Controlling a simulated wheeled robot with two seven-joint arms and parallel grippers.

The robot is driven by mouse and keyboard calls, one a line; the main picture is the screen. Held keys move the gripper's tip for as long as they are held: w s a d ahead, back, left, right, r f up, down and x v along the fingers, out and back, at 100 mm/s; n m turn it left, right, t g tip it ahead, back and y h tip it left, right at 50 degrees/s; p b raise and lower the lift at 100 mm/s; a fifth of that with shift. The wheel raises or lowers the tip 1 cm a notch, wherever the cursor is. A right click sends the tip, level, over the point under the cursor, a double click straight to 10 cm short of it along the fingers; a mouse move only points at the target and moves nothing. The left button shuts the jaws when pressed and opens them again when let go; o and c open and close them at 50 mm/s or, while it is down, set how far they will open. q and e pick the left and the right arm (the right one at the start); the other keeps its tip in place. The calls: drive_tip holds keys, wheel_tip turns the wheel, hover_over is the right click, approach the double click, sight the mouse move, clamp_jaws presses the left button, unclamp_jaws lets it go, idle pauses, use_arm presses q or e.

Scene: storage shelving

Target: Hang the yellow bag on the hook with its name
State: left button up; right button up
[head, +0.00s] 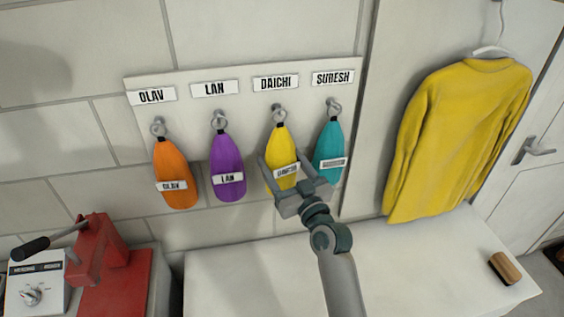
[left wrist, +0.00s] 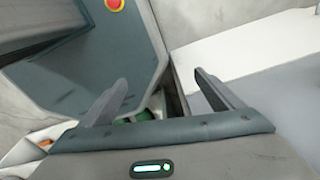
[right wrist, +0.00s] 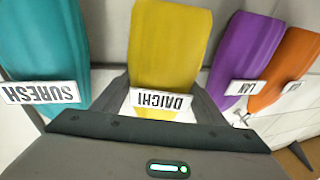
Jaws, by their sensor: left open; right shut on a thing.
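The yellow bag (head: 281,152) hangs upright at the hook (head: 278,113) under the DAICHI sign (head: 276,83). Its ring appears to be around that hook, and its own tag reads DAICHI in the right wrist view (right wrist: 160,101). My right gripper (head: 290,180) is shut on the lower part of the yellow bag, with one finger on each side. My left gripper (left wrist: 160,90) is open and empty in the left wrist view, and it is not in the head view.
An orange bag (head: 172,170), a purple bag (head: 228,165) and a teal bag (head: 330,148) hang on the neighbouring hooks, close by. A yellow sweater (head: 460,135) hangs at the right. A brush (head: 505,268) lies on the white bench (head: 420,270). A red machine (head: 97,250) stands lower left.

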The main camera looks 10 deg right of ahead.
drive_tip(key=shift+w, duration=0.1)
drive_tip(key=o, duration=1.5)
drive_tip(key=shift+a+r, duration=0.1)
